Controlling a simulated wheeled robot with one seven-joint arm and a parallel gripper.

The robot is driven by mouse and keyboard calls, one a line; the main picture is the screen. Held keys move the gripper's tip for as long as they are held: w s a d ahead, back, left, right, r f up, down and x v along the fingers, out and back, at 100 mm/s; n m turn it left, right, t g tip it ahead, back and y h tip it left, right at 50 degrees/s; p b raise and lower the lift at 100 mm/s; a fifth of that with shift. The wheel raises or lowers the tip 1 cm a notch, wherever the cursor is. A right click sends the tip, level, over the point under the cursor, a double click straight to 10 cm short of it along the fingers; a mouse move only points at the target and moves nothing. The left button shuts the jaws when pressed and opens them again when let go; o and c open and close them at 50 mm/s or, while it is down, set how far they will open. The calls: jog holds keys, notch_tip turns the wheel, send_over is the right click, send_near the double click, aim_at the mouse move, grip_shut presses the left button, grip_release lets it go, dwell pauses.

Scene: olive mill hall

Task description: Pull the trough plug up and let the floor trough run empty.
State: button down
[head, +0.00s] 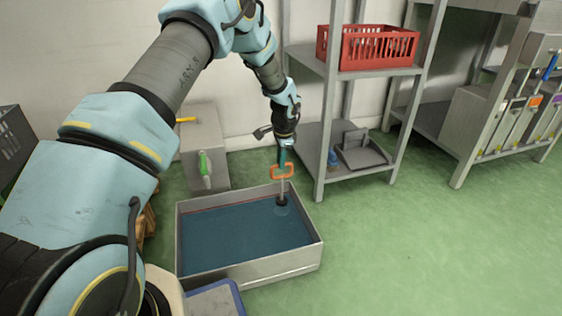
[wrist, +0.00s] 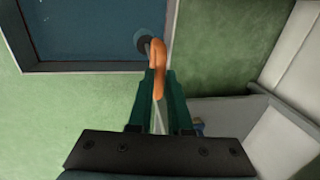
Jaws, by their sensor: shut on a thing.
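The floor trough (head: 272,270) is a grey metal box full of dark blue water, and its corner shows in the wrist view (wrist: 95,68). The trough plug (head: 282,202) is dark, on a thin upright rod with an orange loop handle (head: 282,171), near the trough's back right corner. My gripper (head: 284,160) is above that corner, shut on the orange handle, which shows between its fingers (wrist: 158,85) in the wrist view. The plug is at the water; I cannot tell whether it sits in the drain.
A metal shelf with a red crate (head: 378,48) and a grey dustpan (head: 362,150) stands behind the trough to the right. A blue-rimmed thing (head: 215,300) is in front. Green floor is free at right.

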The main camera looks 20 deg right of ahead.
jog(key=shift+r, duration=0.25)
jog(key=c, duration=1.2)
grip_release()
jog(key=shift+r, duration=0.1)
jog(key=o, duration=0.4)
jog(key=shift+c, duration=0.2)
notch_tip(320, 180, up, 10)
jog(key=s+p, duration=0.2)
jog(key=p, duration=0.2)
jog(key=shift+r, duration=0.2)
jog(key=shift+a, duration=0.1)
